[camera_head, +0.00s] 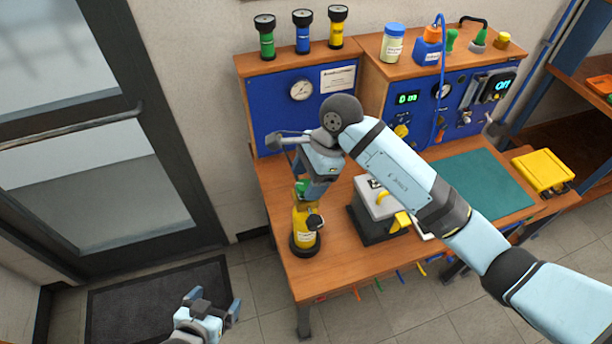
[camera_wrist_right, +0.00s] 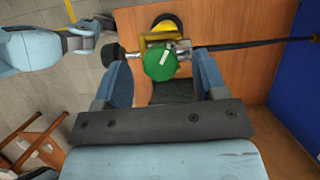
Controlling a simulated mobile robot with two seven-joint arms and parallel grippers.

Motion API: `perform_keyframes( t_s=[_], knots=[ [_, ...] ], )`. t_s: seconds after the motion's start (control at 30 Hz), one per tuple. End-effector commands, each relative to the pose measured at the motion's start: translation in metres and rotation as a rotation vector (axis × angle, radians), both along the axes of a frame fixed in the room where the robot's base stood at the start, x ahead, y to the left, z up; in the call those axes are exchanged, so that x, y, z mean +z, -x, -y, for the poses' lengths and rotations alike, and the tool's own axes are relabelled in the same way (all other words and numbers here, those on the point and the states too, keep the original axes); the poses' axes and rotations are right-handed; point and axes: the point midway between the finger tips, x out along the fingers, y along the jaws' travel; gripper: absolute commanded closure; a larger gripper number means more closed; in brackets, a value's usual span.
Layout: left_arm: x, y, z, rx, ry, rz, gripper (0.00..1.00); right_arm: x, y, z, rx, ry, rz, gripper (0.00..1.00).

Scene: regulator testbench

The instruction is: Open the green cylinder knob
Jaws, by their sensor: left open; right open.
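A yellow cylinder (camera_head: 305,226) stands upright on the left front of the wooden bench. Its green knob (camera_head: 301,187) sits on top, partly hidden by my right gripper (camera_head: 314,193). In the right wrist view, the round green knob (camera_wrist_right: 160,65) with a white mark lies between the spread fingers of my right gripper (camera_wrist_right: 161,60). Gaps show on both sides, so the fingers look apart from it. A black side knob (camera_wrist_right: 110,52) is beside the left finger. My left gripper (camera_head: 212,309) is open and empty, low at the left, away from the bench.
A grey box with a yellow handle (camera_head: 380,203) stands right of the cylinder. Behind is a blue panel (camera_head: 275,95) with a gauge. A green mat (camera_head: 480,183) lies at the right. In the right wrist view, a black hose (camera_wrist_right: 250,44) runs right from the cylinder.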

Motion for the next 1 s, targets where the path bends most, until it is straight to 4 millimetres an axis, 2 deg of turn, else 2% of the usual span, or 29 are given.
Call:
perform_keyframes(
  t_s=[0.13,0.4,0.47,0.63,1.0],
  knots=[
    [0.0014,0.0015,0.0000,0.002,0.000,-0.003,0.08,-0.0073,0.0014,-0.0034,0.001,-0.001,0.000,0.35],
    [0.0006,0.0022,-0.0002,0.002,0.000,-0.004,0.08,-0.0090,0.0015,-0.0038,0.001,-0.001,0.001,0.35],
    [0.0005,0.0021,-0.0002,0.002,0.000,-0.004,0.08,-0.0089,0.0016,-0.0037,0.001,-0.001,0.001,0.46],
    [0.0006,0.0020,-0.0002,0.002,0.000,-0.004,0.08,-0.0089,0.0015,-0.0036,0.001,-0.001,0.001,0.84],
    [-0.0059,-0.0017,0.0002,0.002,0.002,0.002,0.08,-0.0110,0.0014,-0.0028,-0.048,0.000,0.002,0.84]
  ],
)
